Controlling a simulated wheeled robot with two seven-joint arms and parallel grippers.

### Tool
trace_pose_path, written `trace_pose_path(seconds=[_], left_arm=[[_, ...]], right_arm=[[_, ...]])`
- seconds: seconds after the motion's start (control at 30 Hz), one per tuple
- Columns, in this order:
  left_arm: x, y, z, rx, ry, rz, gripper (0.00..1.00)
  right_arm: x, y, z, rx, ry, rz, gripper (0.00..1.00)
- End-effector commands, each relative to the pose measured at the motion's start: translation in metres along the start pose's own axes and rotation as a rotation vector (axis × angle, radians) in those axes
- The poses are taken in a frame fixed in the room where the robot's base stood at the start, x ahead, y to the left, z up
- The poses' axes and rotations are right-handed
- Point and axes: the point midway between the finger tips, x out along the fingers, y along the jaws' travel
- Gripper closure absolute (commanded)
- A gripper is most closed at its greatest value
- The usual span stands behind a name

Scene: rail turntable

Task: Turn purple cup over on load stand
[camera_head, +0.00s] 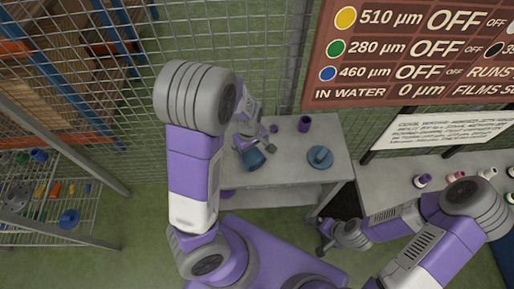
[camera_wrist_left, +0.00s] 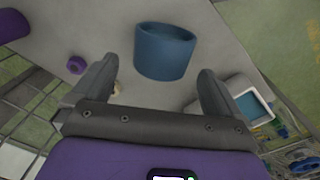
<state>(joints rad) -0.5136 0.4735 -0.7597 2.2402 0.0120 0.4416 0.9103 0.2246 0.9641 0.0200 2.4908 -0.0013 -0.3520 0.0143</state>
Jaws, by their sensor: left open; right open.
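The purple cup (camera_head: 304,123) stands near the back of the grey table, right of my left gripper (camera_head: 256,143). A purple piece at the top left corner of the left wrist view (camera_wrist_left: 12,25) looks like the same cup. My left gripper is open above the table. A blue cup-like container (camera_head: 254,158) is just ahead of its fingers; in the left wrist view the container (camera_wrist_left: 163,52) shows between and beyond the fingertips. A round blue piece with a raised middle (camera_head: 320,157) sits to the right; I cannot tell whether it is the load stand. My right gripper (camera_head: 322,236) is open and empty, low beside the table.
A small purple item (camera_head: 273,128) lies by my left gripper. A white device with a blue screen (camera_wrist_left: 250,106) shows beside the right finger. A wire fence (camera_head: 270,60) stands behind the table. A side counter (camera_head: 385,185) holds several small items. The table's middle has free room.

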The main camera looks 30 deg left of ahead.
Motion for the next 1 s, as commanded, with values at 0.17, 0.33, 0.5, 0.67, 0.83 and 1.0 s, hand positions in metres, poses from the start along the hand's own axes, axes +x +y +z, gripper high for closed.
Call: trace_pose_path(seconds=[0.17,0.33,0.5,0.67,0.83,1.0], left_arm=[[0.022,-0.001,0.0,-0.001,-0.001,-0.003,0.0],[0.038,-0.001,0.001,-0.001,-0.001,-0.004,0.0],[0.066,-0.002,0.002,-0.001,-0.001,-0.004,0.0],[0.073,-0.001,0.002,0.001,0.0,-0.002,0.0],[0.072,-0.001,0.002,0.001,0.0,-0.001,0.05],[0.072,-0.001,0.002,0.0,0.0,-0.001,0.31]], right_arm=[[0.01,0.004,0.0,0.0,-0.001,0.0,0.0],[0.018,0.007,-0.001,0.0,-0.001,0.0,0.0],[0.03,0.011,-0.001,0.001,0.0,0.0,0.0],[0.032,0.012,-0.001,0.0,0.0,0.0,0.0],[0.031,0.012,-0.001,0.0,0.0,0.0,0.0],[0.031,0.012,-0.001,0.0,0.0,0.0,0.0]])
